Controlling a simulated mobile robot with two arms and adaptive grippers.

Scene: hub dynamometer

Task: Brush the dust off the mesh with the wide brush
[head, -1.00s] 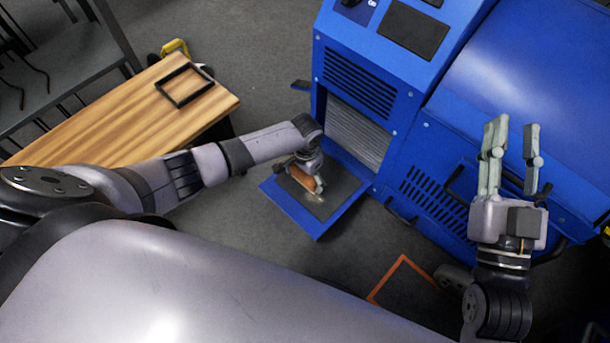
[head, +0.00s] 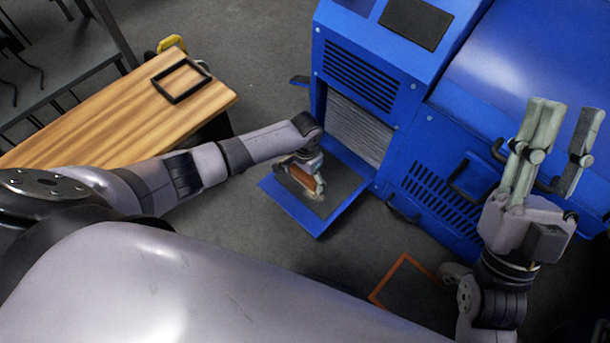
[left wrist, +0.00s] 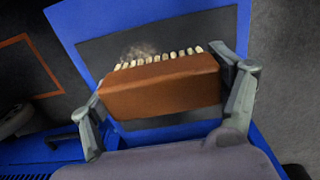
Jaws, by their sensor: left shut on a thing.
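The wide brush (left wrist: 160,87) has a brown block and a row of pale bristle tufts. My left gripper (head: 306,178) is shut on it, with a finger at each end of the block in the left wrist view (left wrist: 165,100). The bristles point at the dark mesh (left wrist: 200,32) in the lowered blue flap; whether they touch it I cannot tell. The mesh also shows in the head view (head: 338,185). A pale patch of dust (left wrist: 138,52) lies on the mesh just beyond the bristles. My right gripper (head: 565,145) is open and empty at the right.
The blue machine (head: 400,130) stands behind the flap, with a pleated grey filter (head: 355,130) in its opening. A wooden table (head: 130,115) with a black frame (head: 182,80) is at the left. An orange floor outline (head: 390,280) lies at lower right.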

